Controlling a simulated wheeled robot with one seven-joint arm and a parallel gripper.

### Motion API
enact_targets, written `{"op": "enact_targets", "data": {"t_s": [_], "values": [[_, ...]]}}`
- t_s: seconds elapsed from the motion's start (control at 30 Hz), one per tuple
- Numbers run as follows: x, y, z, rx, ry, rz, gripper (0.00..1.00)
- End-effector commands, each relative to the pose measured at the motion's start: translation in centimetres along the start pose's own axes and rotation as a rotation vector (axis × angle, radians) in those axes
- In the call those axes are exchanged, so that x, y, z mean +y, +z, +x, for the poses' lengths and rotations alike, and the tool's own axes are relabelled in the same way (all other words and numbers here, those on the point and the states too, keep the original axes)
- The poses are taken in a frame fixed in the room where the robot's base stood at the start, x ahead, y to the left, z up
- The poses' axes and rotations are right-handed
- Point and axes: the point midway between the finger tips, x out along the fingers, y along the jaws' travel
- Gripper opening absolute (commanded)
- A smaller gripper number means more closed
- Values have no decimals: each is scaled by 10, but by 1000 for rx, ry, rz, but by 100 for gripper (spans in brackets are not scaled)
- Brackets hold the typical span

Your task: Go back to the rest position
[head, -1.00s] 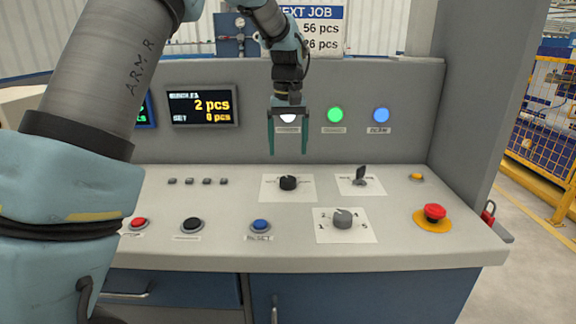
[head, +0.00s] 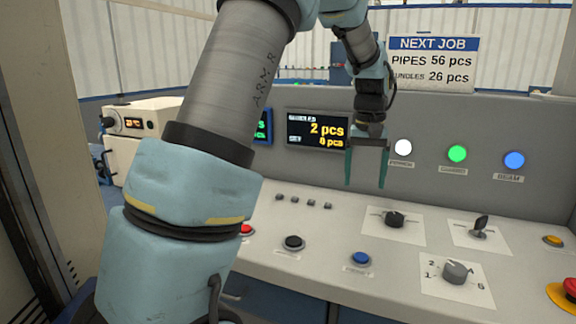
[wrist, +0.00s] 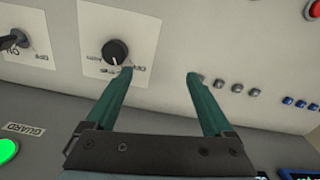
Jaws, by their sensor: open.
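My gripper (head: 367,168) is open and empty, with its two green fingers pointing down. In the head view it hangs above the control panel (head: 330,229), in front of the panel's upright back face. In the wrist view my gripper (wrist: 160,75) shows its fingers spread apart, with nothing between them. The left fingertip appears near a black rotary knob (wrist: 115,51) on a white label, and the right one near a row of small dark buttons (wrist: 238,88). I cannot tell how far above the panel they are.
The panel carries a numbered selector (head: 455,272), a key switch (head: 480,226), a blue button (head: 360,258) and a red emergency stop (head: 569,287). A display (head: 318,131) and white, green and blue lamps line the back face. A "NEXT JOB" sign (head: 433,64) stands behind.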

Motion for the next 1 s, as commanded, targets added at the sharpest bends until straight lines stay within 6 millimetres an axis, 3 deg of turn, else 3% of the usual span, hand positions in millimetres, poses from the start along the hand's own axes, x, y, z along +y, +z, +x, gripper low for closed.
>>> {"op": "enact_targets", "data": {"t_s": [0.03,0.2,0.3,0.4,0.5,0.6,1.0], "values": [[-38,12,5,7,1,-33,87],[-141,71,30,51,3,-106,87],[-184,115,44,76,-3,-141,87],[-212,156,56,94,-12,-169,87],[-227,185,64,107,-19,-186,87],[-234,201,68,114,-23,-194,87],[-235,205,70,115,-25,-193,87]]}}
